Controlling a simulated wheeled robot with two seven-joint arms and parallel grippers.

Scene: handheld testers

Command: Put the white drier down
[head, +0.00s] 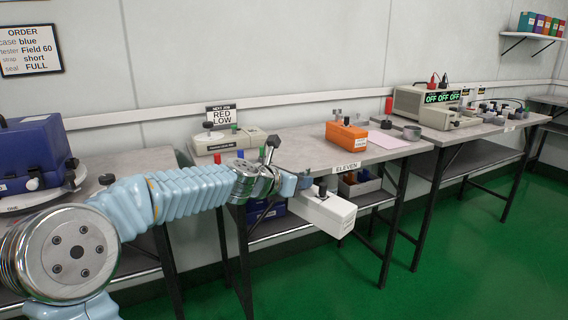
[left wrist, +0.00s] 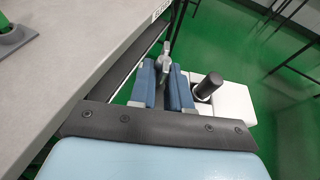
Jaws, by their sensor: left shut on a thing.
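The white drier (head: 325,212) is a white box with a dark knob on top. It hangs in the air in front of the table labelled ELEVEN, below the level of its top. My left gripper (head: 301,183) is shut on it. In the left wrist view the white drier (left wrist: 236,103) shows to the right of the blue fingers, its black knob upright, over the green floor. A slim grey piece stands between the fingers (left wrist: 167,84); most of the grip itself is hidden. My right gripper is in neither view.
Bins (head: 360,184) sit on the shelf below. A blue case (head: 32,150) stands at left.

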